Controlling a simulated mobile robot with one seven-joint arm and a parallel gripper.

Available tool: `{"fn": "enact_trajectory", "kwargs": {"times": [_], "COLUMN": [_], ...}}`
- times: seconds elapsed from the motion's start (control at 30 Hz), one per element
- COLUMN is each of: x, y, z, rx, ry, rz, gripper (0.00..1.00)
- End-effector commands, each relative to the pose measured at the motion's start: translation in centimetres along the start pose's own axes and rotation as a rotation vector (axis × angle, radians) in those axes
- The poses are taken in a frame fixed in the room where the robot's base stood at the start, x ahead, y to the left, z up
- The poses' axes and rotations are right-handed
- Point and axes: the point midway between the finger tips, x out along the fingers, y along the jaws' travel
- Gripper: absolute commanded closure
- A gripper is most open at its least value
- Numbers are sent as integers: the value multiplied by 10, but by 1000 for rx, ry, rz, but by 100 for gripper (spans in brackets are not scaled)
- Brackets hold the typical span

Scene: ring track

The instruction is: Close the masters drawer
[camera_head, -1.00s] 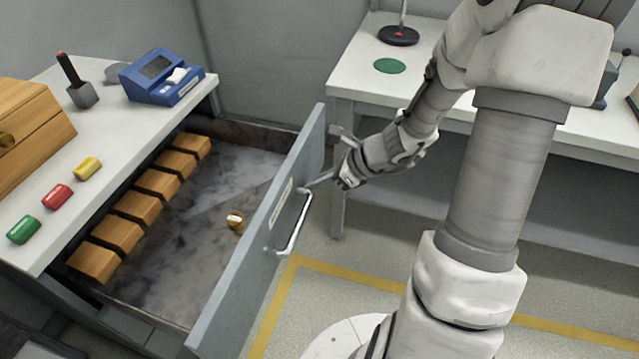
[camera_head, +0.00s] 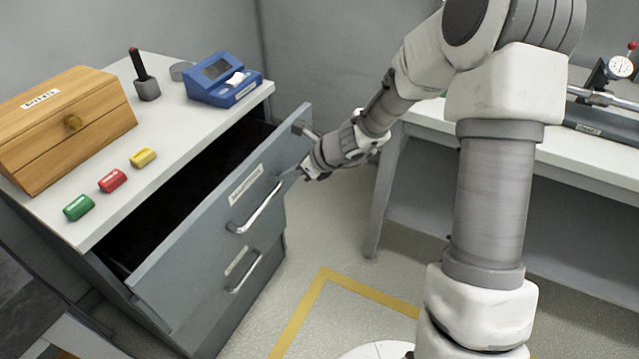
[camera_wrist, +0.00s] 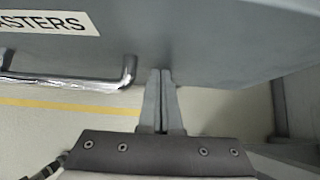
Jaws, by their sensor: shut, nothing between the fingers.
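The masters drawer (camera_head: 218,215) is the upper drawer of the grey cabinet. It stands part way out, with a dark gap between its front and the worktop; its contents are hidden in shadow. Its chrome handle (camera_head: 258,208) is on the front, below a label. My gripper (camera_head: 290,174) is shut and empty at the drawer front, just right of the handle. In the wrist view the shut fingertips (camera_wrist: 161,72) reach the grey front (camera_wrist: 200,40), beside the handle (camera_wrist: 70,84); they appear to touch it, not the handle.
A lower drawer (camera_head: 240,290) is closed. On the worktop are a wooden box (camera_head: 60,125), a blue device (camera_head: 222,82), a stamp (camera_head: 146,80), and green, red and yellow pieces (camera_head: 112,180). A white bench (camera_head: 480,130) stands at right. Open floor lies in front.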

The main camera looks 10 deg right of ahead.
Motion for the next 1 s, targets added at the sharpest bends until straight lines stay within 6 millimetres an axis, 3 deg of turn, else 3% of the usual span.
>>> {"fn": "enact_trajectory", "kwargs": {"times": [0.2, 0.43, 0.7, 1.0], "x": [39, 68, 86, 89], "y": [2, 1, 0, 0], "z": [43, 72, 87, 91], "rx": [-2, -1, 1, 0], "ry": [-1, -1, 1, -3], "rz": [4, 2, 0, -1], "gripper": [100, 100, 100, 100]}}
